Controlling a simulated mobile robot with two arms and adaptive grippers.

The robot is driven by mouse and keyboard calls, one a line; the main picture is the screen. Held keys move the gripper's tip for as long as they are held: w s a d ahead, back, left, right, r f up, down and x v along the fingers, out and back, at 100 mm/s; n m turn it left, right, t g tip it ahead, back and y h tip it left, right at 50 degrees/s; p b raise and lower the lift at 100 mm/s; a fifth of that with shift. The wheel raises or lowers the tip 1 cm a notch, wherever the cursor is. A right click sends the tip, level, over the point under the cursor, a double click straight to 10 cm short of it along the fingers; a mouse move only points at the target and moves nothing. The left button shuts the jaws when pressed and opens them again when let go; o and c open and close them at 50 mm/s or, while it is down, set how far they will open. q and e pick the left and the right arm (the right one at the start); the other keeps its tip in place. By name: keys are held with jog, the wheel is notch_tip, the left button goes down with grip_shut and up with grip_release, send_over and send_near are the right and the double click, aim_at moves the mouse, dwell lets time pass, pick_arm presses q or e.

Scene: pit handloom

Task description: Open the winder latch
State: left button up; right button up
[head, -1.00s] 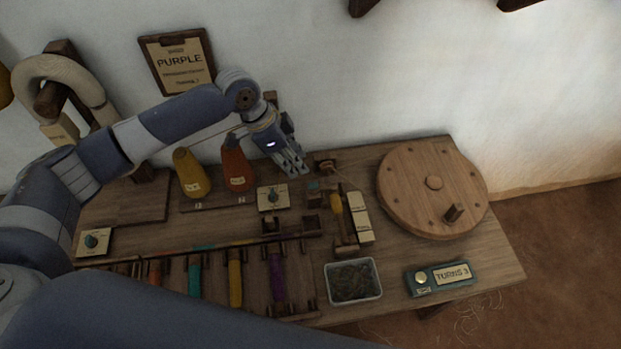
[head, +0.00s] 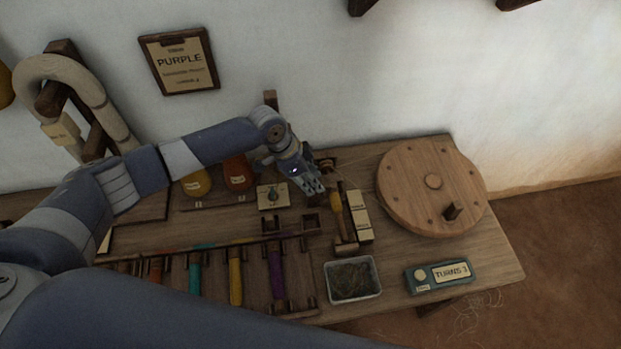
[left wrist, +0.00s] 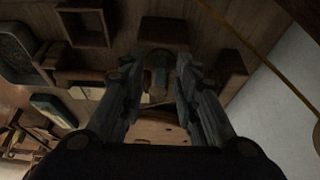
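My left gripper (head: 318,191) is low over the bench, left of the round wooden winder wheel (head: 410,190) and just above small wooden fittings. In the left wrist view its two fingers (left wrist: 158,82) are apart. A small teal piece (left wrist: 158,72), perhaps the latch, shows between the fingertips; I cannot tell whether they touch it. In the head view the gripper hides this piece. My right gripper is not in view.
A scrap tray (head: 353,281) and a TURNS 3 counter (head: 441,276) stand in front. Coloured bobbins (head: 236,278) fill the front rack. A PURPLE clipboard (head: 180,62) hangs behind.

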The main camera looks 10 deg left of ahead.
pick_arm(q)
grip_shut()
jog(key=shift+s+r+p, duration=0.1)
jog(key=shift+p, duration=0.5)
jog(key=n+p, duration=0.3)
jog(key=n+t+y+p, duration=0.1)
jog(key=n+p, duration=0.1)
jog(key=p, duration=0.2)
jog(key=n+t+y+p, duration=0.1)
jog(key=n+p, duration=0.2)
jog(key=p, duration=0.1)
jog(key=shift+s+d+r+n, duration=0.15)
jog(key=shift+s+d+n, duration=0.05)
jog(key=shift+d+n, duration=0.1)
jog(key=shift+n+y+p, duration=0.4)
jog(key=shift+n+p, duration=0.2)
jog(key=shift+n, duration=0.3)
jog(key=n+y+p, duration=0.1)
jog(key=n, duration=0.1)
jog(key=shift+d+n+t, duration=0.1)
jog(key=shift+n+t, duration=0.2)
jog(key=shift+f+n+y+p, duration=0.15)
jog(key=shift+n+y+p, duration=0.1)
jog(key=shift+n, duration=0.35)
jog(key=shift+f+n+y+p, duration=0.1)
jog(key=shift+n+y, duration=0.15)
jog(key=shift+n, duration=0.35)
jog(key=shift+w+n+y, duration=0.1)
jog(key=shift+n+y, duration=0.3)
jog(key=shift+n, duration=0.8)
